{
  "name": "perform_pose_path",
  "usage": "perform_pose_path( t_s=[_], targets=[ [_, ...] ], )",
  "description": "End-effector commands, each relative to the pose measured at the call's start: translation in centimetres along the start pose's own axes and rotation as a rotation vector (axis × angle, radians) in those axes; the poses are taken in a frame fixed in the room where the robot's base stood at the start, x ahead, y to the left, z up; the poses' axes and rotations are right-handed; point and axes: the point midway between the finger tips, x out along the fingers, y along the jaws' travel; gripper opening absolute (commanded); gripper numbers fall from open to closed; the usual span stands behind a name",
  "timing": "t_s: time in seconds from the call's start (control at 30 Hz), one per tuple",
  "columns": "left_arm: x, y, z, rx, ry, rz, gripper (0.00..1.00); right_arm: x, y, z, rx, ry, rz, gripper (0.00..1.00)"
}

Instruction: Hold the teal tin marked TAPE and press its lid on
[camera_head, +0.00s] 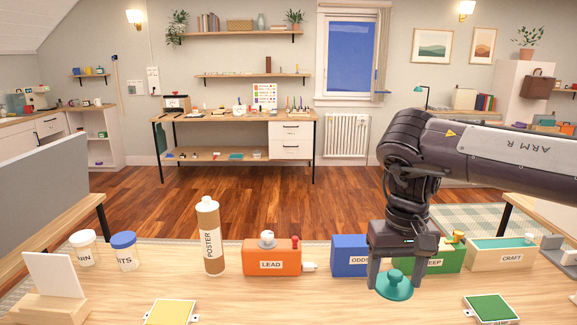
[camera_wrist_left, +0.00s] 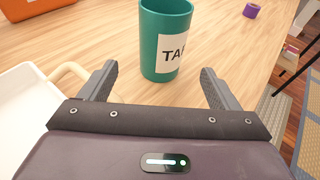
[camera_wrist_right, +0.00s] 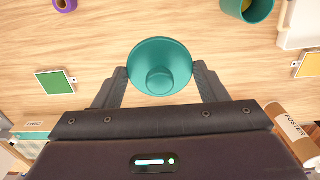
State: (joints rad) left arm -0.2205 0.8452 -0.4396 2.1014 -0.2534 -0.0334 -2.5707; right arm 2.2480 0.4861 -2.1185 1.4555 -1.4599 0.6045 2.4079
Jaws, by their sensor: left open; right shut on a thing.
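The teal tin marked TAPE (camera_wrist_left: 165,48) stands upright and lidless on the table in the left wrist view. Its open top also shows at the upper edge of the right wrist view (camera_wrist_right: 247,10), with something yellow inside. My left gripper (camera_wrist_left: 157,86) is open and empty, its fingers pointing toward the tin from either side. The teal lid (camera_wrist_right: 160,58) with a round knob is held by my right gripper (camera_wrist_right: 160,72), apart from the tin. The head view shows the lid (camera_head: 394,287) between the right fingers (camera_head: 394,278); the tin and left gripper are out of that view.
A purple roll (camera_wrist_left: 251,10) lies beyond the tin. A white tray (camera_wrist_left: 32,108) is left of the left gripper. An orange LEAD box (camera_head: 271,260), a POSTER tube (camera_head: 208,238), a blue box (camera_head: 348,256) and a CRAFT box (camera_head: 505,257) line the table's far side.

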Motion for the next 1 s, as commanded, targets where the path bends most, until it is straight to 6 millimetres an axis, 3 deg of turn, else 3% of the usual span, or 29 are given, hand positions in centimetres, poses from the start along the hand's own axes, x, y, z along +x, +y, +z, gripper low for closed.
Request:
perform_pose_path(
  t_s=[0.4,0.6,1.0],
  targets=[
    [5.8,0.0,0.0,-0.002,-0.006,0.001,0.84,1.9,0.0,0.0,0.0,0.0,0.0,0.44],
    [8.3,0.0,-0.3,-0.001,-0.002,0.0,0.84,4.2,0.0,0.0,0.0,0.0,0.0,0.44],
    [9.5,0.0,0.1,-0.004,0.0,0.001,0.84,4.8,0.0,0.0,0.0,0.0,0.0,0.44]
  ],
)
